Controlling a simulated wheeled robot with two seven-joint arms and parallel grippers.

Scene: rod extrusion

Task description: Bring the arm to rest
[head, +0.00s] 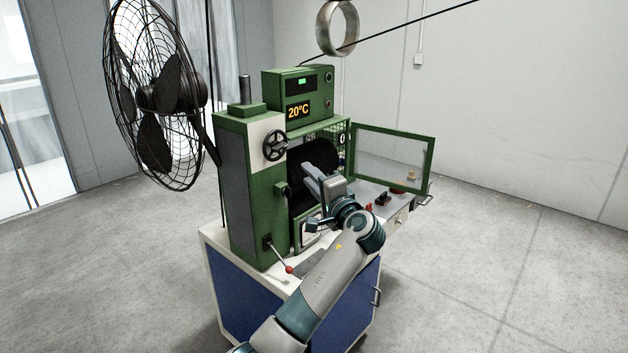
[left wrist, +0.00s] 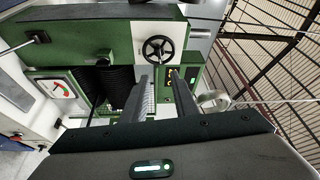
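My left arm reaches in from the bottom of the head view. Its gripper (head: 309,178) is raised in front of the green machine (head: 252,180), near the machine's black ribbed part (head: 316,150). In the left wrist view the two fingers of this gripper (left wrist: 160,88) stand apart with nothing seen between them. The machine's handwheel (left wrist: 158,48) shows behind the fingertips. The gripper hides part of the machine's front. I cannot tell whether it touches the machine. My right gripper is in neither view.
A black fan (head: 158,95) stands left of the machine. The machine's door (head: 392,157) is swung open to the right. The floor to the right is clear.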

